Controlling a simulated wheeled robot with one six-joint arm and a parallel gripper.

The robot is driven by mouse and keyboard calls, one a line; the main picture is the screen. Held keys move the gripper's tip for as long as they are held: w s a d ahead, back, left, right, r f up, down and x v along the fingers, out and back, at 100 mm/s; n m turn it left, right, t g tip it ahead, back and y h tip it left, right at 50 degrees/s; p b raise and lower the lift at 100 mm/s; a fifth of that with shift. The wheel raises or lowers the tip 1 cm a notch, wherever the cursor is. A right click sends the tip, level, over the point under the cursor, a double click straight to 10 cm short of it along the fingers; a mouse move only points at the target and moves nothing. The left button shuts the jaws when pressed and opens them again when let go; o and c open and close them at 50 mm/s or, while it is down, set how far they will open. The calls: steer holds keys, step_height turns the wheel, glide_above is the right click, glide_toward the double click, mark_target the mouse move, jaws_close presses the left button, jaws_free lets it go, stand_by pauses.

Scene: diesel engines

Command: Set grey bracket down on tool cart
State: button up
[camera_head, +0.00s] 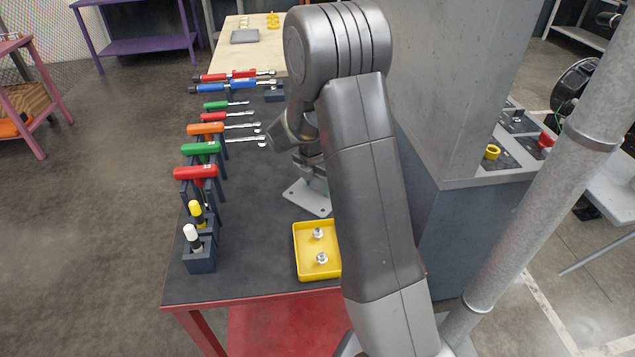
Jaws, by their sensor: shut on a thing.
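The grey bracket (309,198) is a flat plate with small holes, low over or on the dark top of the tool cart (255,265). I cannot tell whether it touches the surface. My gripper (312,172) is above the plate, shut on the bracket, and partly hidden behind my own arm. The right part of the bracket is also hidden by my arm.
A yellow tray (301,262) with two bolts lies in front of the bracket. Colored-handled tools (205,148) in holders line the cart's left side. A grey pillar (450,100) stands to the right. The cart top is clear between tools and bracket.

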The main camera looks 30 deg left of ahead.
mark_target(313, 195)
steer(key=o, duration=1.4)
steer(key=r, duration=0.4)
steer(key=s+r, duration=0.1)
steer(key=r, duration=0.3)
steer(key=s+r, duration=0.1)
steer(key=r, duration=0.3)
steer(key=shift+f, duration=0.1)
steer(key=f, duration=0.3)
steer(key=w+f, duration=0.1)
steer(key=f, duration=0.3)
steer(key=w+f, duration=0.1)
steer(key=f, duration=0.3)
steer(key=shift+f, duration=0.2)
steer(key=shift+w+r, duration=0.1)
steer(key=shift+r, duration=1.55)
